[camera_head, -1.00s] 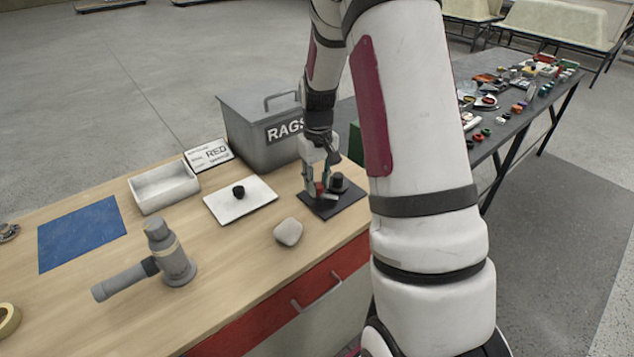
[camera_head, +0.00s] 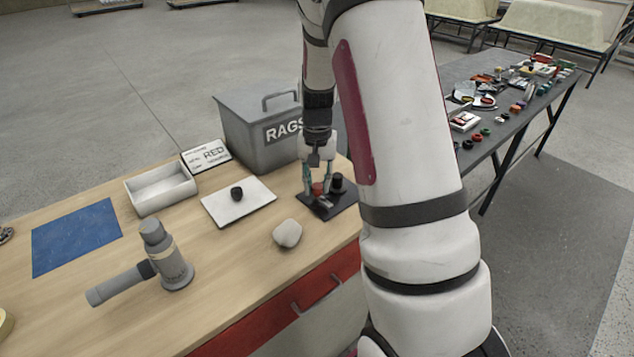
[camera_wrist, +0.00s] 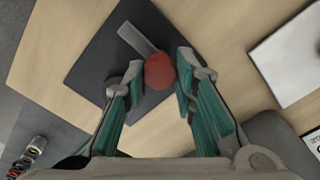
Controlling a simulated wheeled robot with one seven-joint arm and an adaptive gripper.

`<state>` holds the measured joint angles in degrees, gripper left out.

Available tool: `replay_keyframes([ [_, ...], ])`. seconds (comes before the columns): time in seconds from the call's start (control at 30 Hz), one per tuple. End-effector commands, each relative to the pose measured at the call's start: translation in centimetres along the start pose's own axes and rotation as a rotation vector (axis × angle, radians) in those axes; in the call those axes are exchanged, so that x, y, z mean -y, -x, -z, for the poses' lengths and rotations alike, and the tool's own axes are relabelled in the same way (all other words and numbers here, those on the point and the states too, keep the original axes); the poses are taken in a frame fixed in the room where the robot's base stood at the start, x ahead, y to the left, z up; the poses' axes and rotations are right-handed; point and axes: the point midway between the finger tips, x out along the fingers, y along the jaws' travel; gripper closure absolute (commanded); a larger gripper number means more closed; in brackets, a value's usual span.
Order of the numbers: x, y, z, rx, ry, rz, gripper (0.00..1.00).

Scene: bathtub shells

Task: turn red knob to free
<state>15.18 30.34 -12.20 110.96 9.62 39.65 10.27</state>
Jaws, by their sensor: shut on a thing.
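The red knob (camera_head: 317,188) stands on a dark square plate (camera_head: 346,199) near the right edge of the workbench. In the wrist view the red knob (camera_wrist: 159,71) is round and lies between the teal-sided fingers of my gripper (camera_wrist: 160,78). My gripper (camera_head: 317,184) is shut on it from above, one finger on each side. A flat grey bar (camera_wrist: 137,38) sticks out from under the knob across the plate. A black knob (camera_head: 337,182) stands beside the red one on the same plate. I cannot read any marking for "free".
A grey RAGS box (camera_head: 255,140) stands close behind my gripper. A white plate with a black knob (camera_head: 237,193), a pale stone-like lump (camera_head: 287,233), a white tray (camera_head: 160,187) and a grey tool (camera_head: 165,255) lie to the left.

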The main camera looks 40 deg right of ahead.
Motion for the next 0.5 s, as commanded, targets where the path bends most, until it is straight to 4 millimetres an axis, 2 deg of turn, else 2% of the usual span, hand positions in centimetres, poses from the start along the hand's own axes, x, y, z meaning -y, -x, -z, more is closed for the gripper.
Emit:
replay_keyframes([
  [0.43,0.0,0.02,0.0,0.0,-0.01,0.0,1.0],
  [0.47,0.0,0.02,0.0,0.0,-0.01,0.0,0.68],
  [0.5,0.0,0.01,0.0,0.0,-0.01,0.0,0.59],
])
